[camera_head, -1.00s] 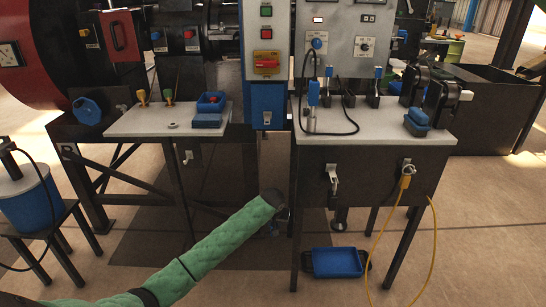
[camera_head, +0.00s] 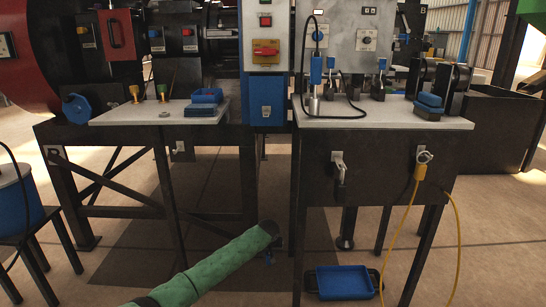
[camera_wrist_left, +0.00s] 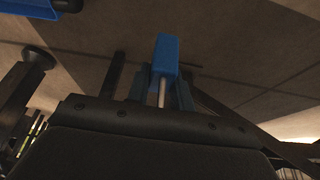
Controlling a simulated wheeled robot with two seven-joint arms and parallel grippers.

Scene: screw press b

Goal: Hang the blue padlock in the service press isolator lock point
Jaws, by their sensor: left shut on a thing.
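My left gripper (camera_head: 268,256) is low in front of the gap between the two benches, seen from behind its green arm. In the left wrist view the gripper (camera_wrist_left: 160,92) is shut on the blue padlock (camera_wrist_left: 166,52), whose blue body and bright metal shackle show between the dark fingers. A red handle on a yellow plate (camera_head: 265,52), which looks like the isolator, is on the grey cabinet column, well above and apart from the gripper. Its lock hole is too small to make out. My right gripper is not in view.
A blue box (camera_head: 266,100) hangs below the isolator. A yellow cable (camera_head: 458,235) hangs at the right. A blue tray (camera_head: 340,283) is low under the right bench.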

